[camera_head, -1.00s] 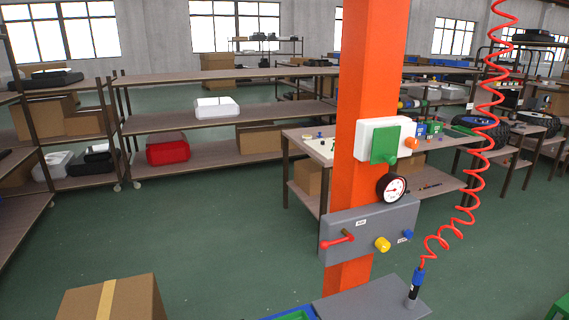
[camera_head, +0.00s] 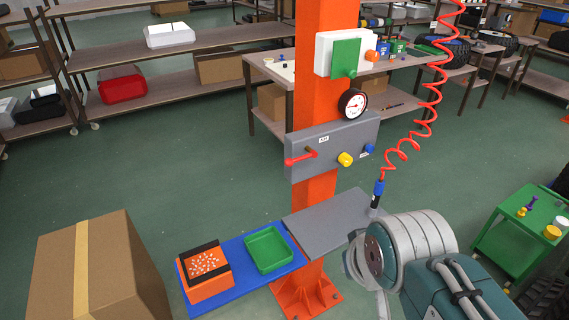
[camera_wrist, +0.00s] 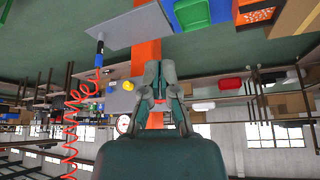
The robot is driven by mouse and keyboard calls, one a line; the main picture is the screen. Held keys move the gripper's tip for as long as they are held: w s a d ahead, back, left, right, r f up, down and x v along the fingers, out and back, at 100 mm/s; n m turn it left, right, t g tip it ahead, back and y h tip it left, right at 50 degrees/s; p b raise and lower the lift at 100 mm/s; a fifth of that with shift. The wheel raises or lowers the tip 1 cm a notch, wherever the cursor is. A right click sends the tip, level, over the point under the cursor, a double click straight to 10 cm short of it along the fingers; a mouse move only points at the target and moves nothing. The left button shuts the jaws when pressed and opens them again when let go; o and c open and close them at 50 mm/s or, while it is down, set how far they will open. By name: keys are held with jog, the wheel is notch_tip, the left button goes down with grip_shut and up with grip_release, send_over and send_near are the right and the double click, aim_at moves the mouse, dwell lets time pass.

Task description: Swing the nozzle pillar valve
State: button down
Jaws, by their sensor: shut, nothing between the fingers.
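The orange pillar (camera_head: 323,75) carries a grey valve panel (camera_head: 330,145). A red lever handle (camera_head: 300,158) sticks out at the panel's left, with a yellow knob (camera_head: 345,159) and a blue knob (camera_head: 369,148) to its right. In the upside-down wrist view, my gripper (camera_wrist: 160,66) is shut and empty in front of the pillar. The nozzle (camera_head: 378,190) stands on the grey shelf (camera_head: 325,225), on a red coiled hose (camera_head: 428,95).
A gauge (camera_head: 352,103) and a white box (camera_head: 326,52) sit above the panel. Below are a blue tray (camera_head: 235,265), a green bin (camera_head: 268,249) and an orange bin (camera_head: 205,272). A cardboard box (camera_head: 100,270) stands at lower left, a green cart (camera_head: 515,235) at right.

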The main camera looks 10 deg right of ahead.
dwell(0.4)
jog(key=c, duration=0.8)
grip_release()
jog(key=shift+w, duration=0.15)
jog(key=shift+o, duration=0.6)
jog(key=w+d+m+t, duration=0.1)
jog(key=w+t, duration=0.2)
jog(key=w, duration=0.5)
jog(key=w+d+f+m+t, duration=0.1)
jog(key=w+d+m+t, duration=0.1)
jog(key=w, duration=0.7)
jog(key=shift+f+t+h, duration=0.2)
jog(key=shift+t+h, duration=0.2)
jog(key=shift+t, duration=0.1)
jog(key=m+t+y, duration=0.2)
jog(key=t+y, duration=0.3)
jog(key=y, duration=0.2)
send_near(291, 165)
jog(key=w, duration=0.2)
jog(key=x, duration=0.8)
jog(key=shift+s+a, duration=0.15)
jog(key=shift+a, duration=0.15)
jog(key=shift+w+a+f, duration=0.1)
jog(key=shift+w, duration=0.2)
jog(key=shift+c, duration=0.6)
jog(key=shift+s, duration=0.1)
jog(key=c, duration=0.5)
